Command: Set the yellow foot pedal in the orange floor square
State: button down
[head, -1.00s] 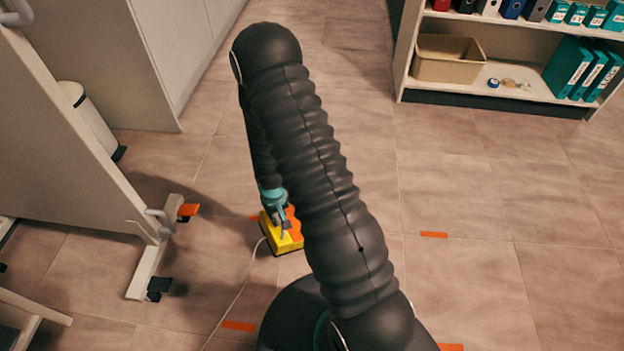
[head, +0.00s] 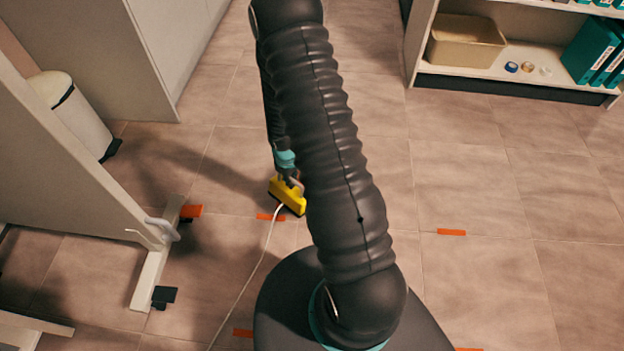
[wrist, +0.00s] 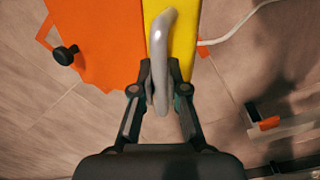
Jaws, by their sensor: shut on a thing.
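The yellow foot pedal (head: 288,196) hangs at or near the floor below my gripper (head: 291,177), left of my arm in the head view. In the wrist view my gripper (wrist: 164,92) is shut on the pedal's grey loop handle (wrist: 160,45). The yellow body (wrist: 183,40) lies beyond the fingers, with an orange jagged-edged plate (wrist: 97,45) along its left side. The orange floor square shows as short tape marks: far left (head: 270,216), far right (head: 450,232), near left (head: 243,332) and near right (head: 469,349). The pedal appears just beyond the far-left mark; its height is unclear. My arm hides part of the square.
A white cable (head: 262,262) trails from the pedal toward the front. A wheeled frame foot (head: 152,272) with an orange lever (head: 190,210) stands left. A white bin (head: 75,112) and a cabinet are behind it. A shelf (head: 510,82) stands back right; the right floor is clear.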

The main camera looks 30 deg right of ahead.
jog(key=d+n, duration=0.2)
jog(key=d, duration=0.1)
jog(key=s+d+n+b, duration=0.1)
jog(key=d, duration=0.3)
jog(key=d+n+t+b, duration=0.1)
jog(key=d+n, duration=0.1)
jog(key=d, duration=0.1)
jog(key=shift+s+d+n, duration=0.15)
jog(key=shift+d+n, duration=0.1)
jog(key=shift+n, duration=0.05)
jog(key=shift+s+d+n+b, duration=0.2)
jog(key=shift+d+n+b, duration=0.15)
jog(key=shift+d, duration=0.3)
jog(key=shift+s+d+n+b, duration=0.2)
jog(key=shift+d+n, duration=0.25)
jog(key=shift+d, duration=0.15)
jog(key=shift+w, duration=0.1)
